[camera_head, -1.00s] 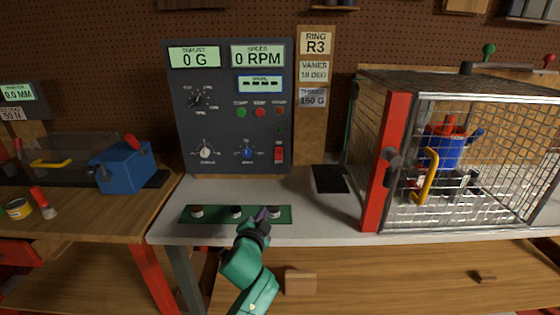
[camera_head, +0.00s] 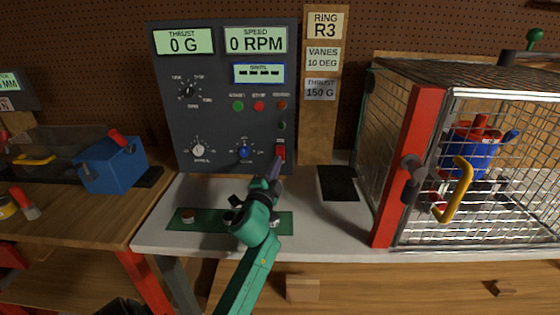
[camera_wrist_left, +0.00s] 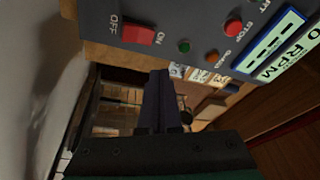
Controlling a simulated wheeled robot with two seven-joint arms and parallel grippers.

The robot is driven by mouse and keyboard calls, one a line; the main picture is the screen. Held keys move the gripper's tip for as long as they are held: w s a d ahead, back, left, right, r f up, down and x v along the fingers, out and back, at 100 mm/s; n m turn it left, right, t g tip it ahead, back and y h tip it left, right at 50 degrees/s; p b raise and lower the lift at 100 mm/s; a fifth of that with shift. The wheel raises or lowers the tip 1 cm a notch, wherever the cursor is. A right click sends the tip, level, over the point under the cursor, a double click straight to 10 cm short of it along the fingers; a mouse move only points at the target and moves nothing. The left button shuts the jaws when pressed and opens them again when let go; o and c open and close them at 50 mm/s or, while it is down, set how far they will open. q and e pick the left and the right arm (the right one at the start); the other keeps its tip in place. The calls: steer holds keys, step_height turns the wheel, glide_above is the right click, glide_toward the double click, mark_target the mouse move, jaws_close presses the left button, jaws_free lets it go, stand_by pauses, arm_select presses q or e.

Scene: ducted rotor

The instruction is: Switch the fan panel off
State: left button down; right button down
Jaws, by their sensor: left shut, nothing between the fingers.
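The dark fan panel (camera_head: 225,100) stands upright at the back of the white bench. Its displays read thrust 0 G and speed 0 RPM. Its red switch (camera_head: 279,152) is at the lower right. In the left wrist view the red switch (camera_wrist_left: 138,34) sits between the printed words OFF and ON. My left gripper (camera_head: 274,168) is shut and empty, its tips just below and in front of the switch. In the left wrist view the shut left fingers (camera_wrist_left: 160,78) appear apart from the switch. My right gripper is not in view.
A wire cage (camera_head: 415,150) with a red post and yellow handle stands on the right, a blue rotor inside. A green strip (camera_head: 215,228) with small parts lies under my left arm. A black pad (camera_head: 337,183) lies between panel and cage. A blue box (camera_head: 112,165) is at left.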

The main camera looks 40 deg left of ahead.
mark_target(281, 153)
arm_select(q)
steer(key=w+a+f+b, duration=0.2)
steer(key=w, duration=0.1)
steer(key=w+a+f+b, duration=0.1)
steer(key=w+b, duration=0.1)
steer(key=shift+a+f, duration=0.1)
steer(key=shift+a, duration=0.3)
steer(key=shift+w+a, duration=0.1)
stand_by(1.5)
steer(key=shift+w+a+b, duration=0.15)
steer(key=shift+b, duration=0.15)
steer(key=shift+w+a+f, duration=0.1)
steer(key=shift+w+a, duration=0.05)
steer(key=shift+w, duration=0.05)
